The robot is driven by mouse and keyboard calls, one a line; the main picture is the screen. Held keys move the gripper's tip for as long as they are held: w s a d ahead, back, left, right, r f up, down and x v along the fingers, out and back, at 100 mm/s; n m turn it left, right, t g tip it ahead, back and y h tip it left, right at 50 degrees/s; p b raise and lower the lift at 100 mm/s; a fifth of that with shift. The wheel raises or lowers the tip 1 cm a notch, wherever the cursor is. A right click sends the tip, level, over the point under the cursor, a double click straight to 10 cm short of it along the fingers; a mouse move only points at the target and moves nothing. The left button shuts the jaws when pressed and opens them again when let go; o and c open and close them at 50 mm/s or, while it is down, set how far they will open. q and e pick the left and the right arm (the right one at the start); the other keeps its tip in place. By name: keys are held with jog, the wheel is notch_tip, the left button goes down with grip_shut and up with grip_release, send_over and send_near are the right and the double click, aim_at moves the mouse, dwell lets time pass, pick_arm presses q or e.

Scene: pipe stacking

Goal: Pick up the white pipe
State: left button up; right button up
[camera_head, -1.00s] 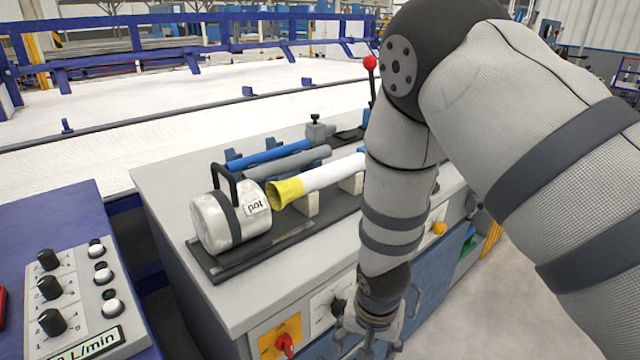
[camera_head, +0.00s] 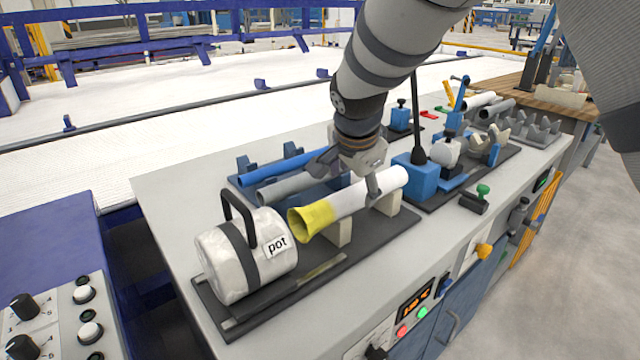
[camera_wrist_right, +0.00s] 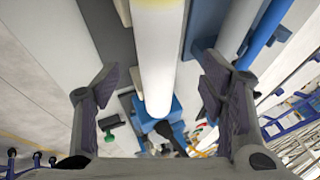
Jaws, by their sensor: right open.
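The white pipe (camera_head: 350,198) with a yellow flared end (camera_head: 311,219) lies on two cream supports on a dark base plate, to the right of the pot. My right gripper (camera_head: 350,178) is over the middle of the pipe, one finger on its near side and the other toward the grey pipe. In the right wrist view the white pipe (camera_wrist_right: 160,55) runs between the two open fingers of the right gripper (camera_wrist_right: 160,92), with gaps on both sides. It is not clasped. My left gripper is not seen.
A grey pipe (camera_head: 285,188) and a blue pipe (camera_head: 275,170) lie close behind the white pipe.

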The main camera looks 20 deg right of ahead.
aim_at(356, 191)
jog(key=x, duration=0.5)
jog(key=shift+d+f+b, duration=0.25)
jog(key=shift+f+b, duration=0.05)
jog(key=shift+r, duration=0.15)
jog(key=shift+c, duration=0.6)
jog(key=c, duration=1.3)
jog(key=shift+r, duration=0.1)
jog(key=shift+c, duration=0.2)
